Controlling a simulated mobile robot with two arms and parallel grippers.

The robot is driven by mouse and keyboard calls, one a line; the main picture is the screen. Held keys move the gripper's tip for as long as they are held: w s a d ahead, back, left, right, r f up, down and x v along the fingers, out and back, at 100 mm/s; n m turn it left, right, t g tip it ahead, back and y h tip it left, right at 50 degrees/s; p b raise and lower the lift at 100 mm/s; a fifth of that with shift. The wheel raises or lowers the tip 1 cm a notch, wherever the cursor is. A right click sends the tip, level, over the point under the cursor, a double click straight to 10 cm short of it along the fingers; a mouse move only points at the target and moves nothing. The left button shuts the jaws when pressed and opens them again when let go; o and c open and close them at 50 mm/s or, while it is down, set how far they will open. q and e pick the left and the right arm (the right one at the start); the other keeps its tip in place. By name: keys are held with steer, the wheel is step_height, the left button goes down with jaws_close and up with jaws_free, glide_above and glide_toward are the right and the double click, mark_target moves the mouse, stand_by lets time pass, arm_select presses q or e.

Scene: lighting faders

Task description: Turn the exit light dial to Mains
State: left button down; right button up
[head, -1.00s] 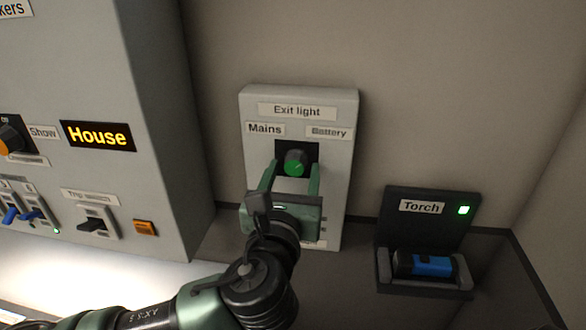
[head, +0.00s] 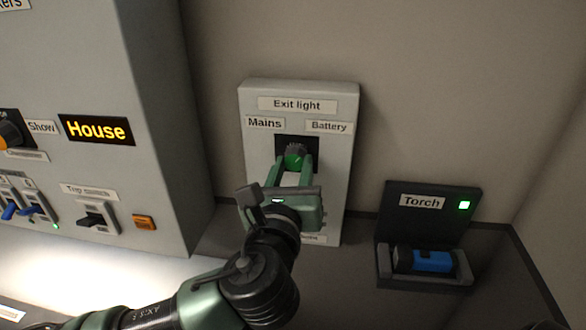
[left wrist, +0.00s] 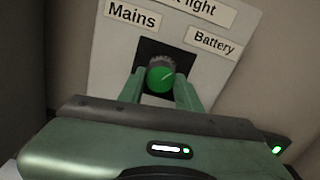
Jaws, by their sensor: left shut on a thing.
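The exit light dial (head: 294,157) is a green-faced round knob with a dark ribbed rim, on a black square of the exit light box (head: 343,100). The Mains label (head: 265,123) is at its upper left and the Battery label (head: 329,127) at its upper right. My left gripper (head: 293,166) is shut on the dial from the front, a finger on each side. In the left wrist view, the dial (left wrist: 160,78) sits between the fingertips (left wrist: 161,84). Its pale pointer line slants to the upper right, towards Battery. My right gripper is not in view.
A large grey panel (head: 160,100) with a lit House display (head: 97,130), switches and an orange button (head: 144,222) stands at the left. A torch holder (head: 430,205) with a blue torch (head: 432,261) is at the right. My left arm crosses the lower middle.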

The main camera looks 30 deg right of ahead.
arm_select(q)
steer(key=n, duration=0.3)
steer(key=shift+n+b, duration=0.3)
steer(key=shift+b, duration=0.05)
steer(key=n, duration=0.4)
steer(key=shift+n, duration=0.3)
steer(key=n, duration=0.4)
steer(key=shift+n, duration=2)
steer(key=c, duration=1)
jaws_free()
steer(key=shift+o, duration=0.2)
